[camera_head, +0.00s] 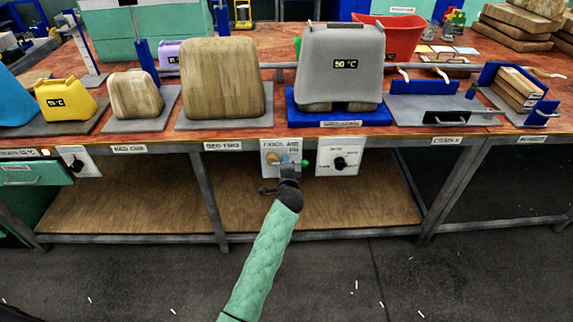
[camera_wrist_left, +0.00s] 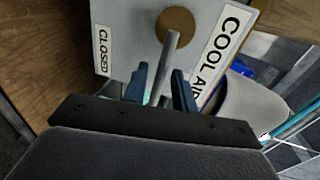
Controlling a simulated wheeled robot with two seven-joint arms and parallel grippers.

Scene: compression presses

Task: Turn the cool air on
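The COOL AIR panel (camera_head: 270,146) is a pale box on the table's front edge. Its brass knob (camera_head: 272,157) shows just left of my gripper. In the left wrist view, the round brass hub (camera_wrist_left: 177,27) carries a grey lever (camera_wrist_left: 167,62). A CLOSED label (camera_wrist_left: 103,50) is on one side of it and the COOL AIR label (camera_wrist_left: 224,50) on the other. My left gripper (camera_wrist_left: 160,88) is open, with one dark finger on each side of the lever and visible gaps between. In the head view my left gripper (camera_head: 287,168) partly covers the panel. My right gripper is not in view.
A second panel with a black dial (camera_head: 340,161) stands right beside it. Above, on the table, a grey press cover (camera_head: 342,60) reads 50 °C. A lower wooden shelf (camera_head: 340,205) and metal table legs (camera_head: 213,200) lie below and around my arm.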

